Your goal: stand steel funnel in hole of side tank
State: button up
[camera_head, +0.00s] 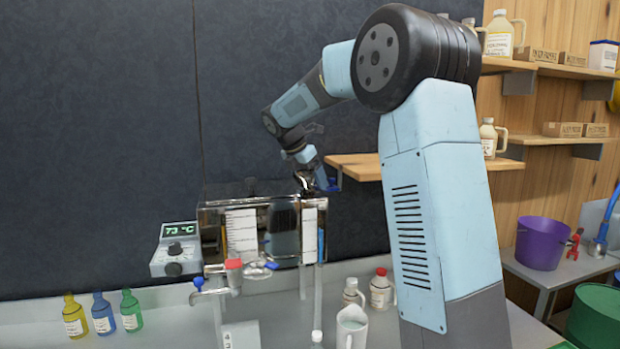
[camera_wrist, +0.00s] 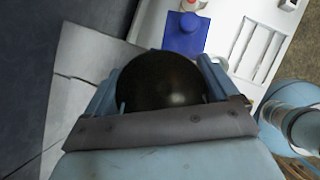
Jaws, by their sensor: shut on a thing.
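My gripper (camera_head: 318,180) is at the end of the arm, just above the right end of the shiny steel tank (camera_head: 284,220). In the wrist view my gripper (camera_wrist: 163,82) has its two blue fingers on either side of a dark, shiny round thing (camera_wrist: 158,84), which I take to be the steel funnel, and is shut on it. In the head view the funnel (camera_head: 304,181) is a small dark shape by the fingers, close over the tank top. I cannot tell whether it touches the tank. The hole of the side tank is hidden in both views.
A thermostat box (camera_head: 173,252) reading 73 °C stands left of the tank. A blue tap (camera_head: 198,284) and red-topped fitting (camera_head: 234,272) project in front. Small bottles (camera_head: 102,313) and a white jug (camera_head: 352,327) stand on the bench. A wooden shelf (camera_head: 365,165) is right of my gripper.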

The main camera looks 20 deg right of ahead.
jog(key=shift+f, duration=0.1)
dwell(0.3)
jog(key=o, duration=0.9)
jog(key=shift+r, duration=3.55)
